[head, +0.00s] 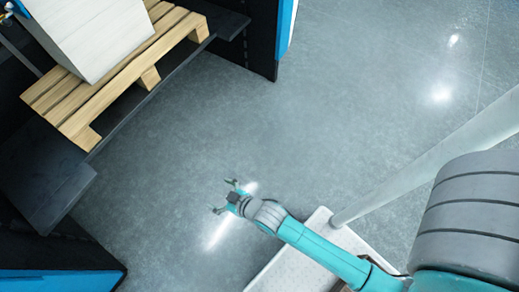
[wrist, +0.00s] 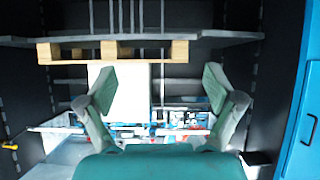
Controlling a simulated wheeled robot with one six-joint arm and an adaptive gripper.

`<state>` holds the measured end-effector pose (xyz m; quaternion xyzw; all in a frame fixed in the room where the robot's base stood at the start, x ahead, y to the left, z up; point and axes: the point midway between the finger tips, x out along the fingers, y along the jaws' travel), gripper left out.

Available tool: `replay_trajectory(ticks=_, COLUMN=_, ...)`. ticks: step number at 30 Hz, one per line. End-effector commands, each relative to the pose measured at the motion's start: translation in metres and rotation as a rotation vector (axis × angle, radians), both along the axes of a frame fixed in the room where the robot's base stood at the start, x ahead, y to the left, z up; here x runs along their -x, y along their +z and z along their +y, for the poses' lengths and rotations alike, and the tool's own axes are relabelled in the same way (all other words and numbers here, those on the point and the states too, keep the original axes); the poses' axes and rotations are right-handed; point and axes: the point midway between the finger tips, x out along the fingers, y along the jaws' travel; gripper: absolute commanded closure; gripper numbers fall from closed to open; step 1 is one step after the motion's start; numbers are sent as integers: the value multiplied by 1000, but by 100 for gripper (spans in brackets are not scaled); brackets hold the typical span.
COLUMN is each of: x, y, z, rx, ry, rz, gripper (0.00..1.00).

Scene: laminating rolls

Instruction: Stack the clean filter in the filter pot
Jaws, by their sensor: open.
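My gripper (head: 222,197) is open and empty over bare grey floor in the head view. Its two spread fingers also show in the wrist view (wrist: 157,86), with nothing between them up close. I cannot make out a clean filter or a filter pot in either view. Small red, blue and white items (wrist: 180,120) show far off between the fingers in the wrist view, too small to tell apart.
A wooden pallet (head: 143,76) bearing a large white block (head: 95,35) sits on a dark shelf at the upper left. Dark, blue-edged panels (head: 262,40) stand beside it. Open floor (head: 330,110) spreads around my gripper. The wrist view also shows the pallet (wrist: 75,54).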

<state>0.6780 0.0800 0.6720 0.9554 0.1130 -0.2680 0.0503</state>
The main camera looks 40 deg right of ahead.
Motion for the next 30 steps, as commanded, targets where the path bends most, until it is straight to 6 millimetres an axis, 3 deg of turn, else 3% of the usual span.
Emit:
replay_trajectory(ticks=1, x=22, y=4, z=-10, rx=-4, ry=-18, rz=-8, gripper=9)
replay_trajectory(ticks=8, x=103, y=41, z=-42, rx=-24, ry=-88, rz=-80, gripper=9)
replay_trajectory(ticks=18, x=203, y=131, z=-71, rx=-52, ry=-183, rz=-189, gripper=9)
replay_trajectory(ticks=24, x=240, y=186, z=-78, rx=-63, ry=-221, rz=-244, gripper=9)
replay_trajectory(ticks=30, x=252, y=212, z=-80, rx=-69, ry=-239, rz=-272, gripper=9)
